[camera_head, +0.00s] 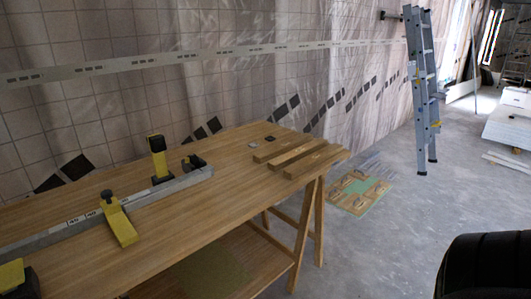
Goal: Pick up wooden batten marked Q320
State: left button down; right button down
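Three wooden battens lie side by side on the right end of the wooden workbench (215,182): a left one (277,147), a middle one (297,154) and a right one (320,161). Their markings are too small to read, so I cannot tell which is Q320. The right one lies close to the bench's right edge. Neither of my grippers is in view.
A grey rail (75,232) with a yellow clamp (119,222) and a yellow-black stop (158,158) lies along the bench. A board with pieces (359,190) lies on the floor, which is mostly clear.

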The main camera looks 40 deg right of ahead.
aim_at(290, 173)
jog(key=z, duration=1.75)
jog(key=u, duration=0.4)
jog(key=i+l+u, duration=0.1)
jog(key=u, duration=0.3)
jog(key=l+u, duration=0.15)
jog(key=u, duration=0.25)
jog(key=l+u, duration=0.15)
jog(key=u, duration=0.25)
jog(key=l+u, duration=0.65)
jog(key=l, duration=0.2)
jog(key=l+u, duration=0.2)
jog(key=l, duration=0.25)
jog(key=k+l+u, duration=0.2)
jog(key=l, duration=0.25)
jog(key=k+l, duration=0.1)
jog(key=l, duration=0.35)
jog(key=k+l+u, duration=0.1)
jog(key=l, duration=0.35)
jog(key=k+l, duration=0.15)
jog(key=l, duration=0.25)
jog(key=k+l, duration=0.15)
jog(key=l, duration=0.3)
jog(key=u, duration=0.05)
